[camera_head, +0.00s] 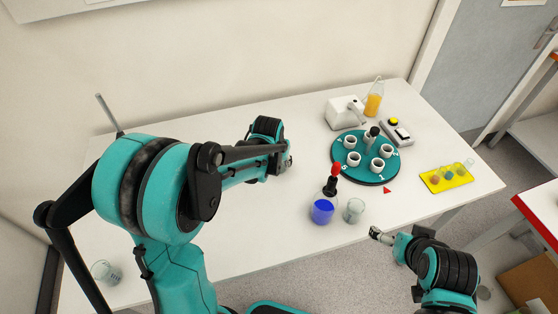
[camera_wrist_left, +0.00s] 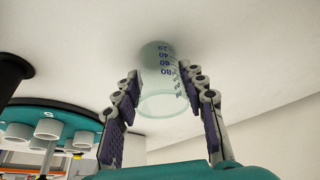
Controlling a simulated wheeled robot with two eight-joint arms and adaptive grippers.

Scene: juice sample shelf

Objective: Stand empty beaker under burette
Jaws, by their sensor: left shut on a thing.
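My left gripper (camera_head: 288,160) reaches over the back middle of the white table, left of the teal turntable. In the left wrist view the gripper (camera_wrist_left: 165,100) is shut on a clear, empty-looking beaker (camera_wrist_left: 160,75) with blue graduation marks, one finger on each side. My arm hides this beaker in the head view. A thin grey rod (camera_head: 107,112) rises behind my left arm at the far left; I cannot tell whether it belongs to the burette, which I cannot make out. My right gripper (camera_head: 380,236) is at the table's front edge, its opening unclear.
The teal turntable (camera_head: 343,167) carries several white cups. A blue-liquid flask (camera_head: 322,211) and a glass beaker (camera_head: 354,210) stand in front of it. Another glass (camera_head: 105,271) is at the front left. A yellow tray (camera_head: 446,182) is at right.

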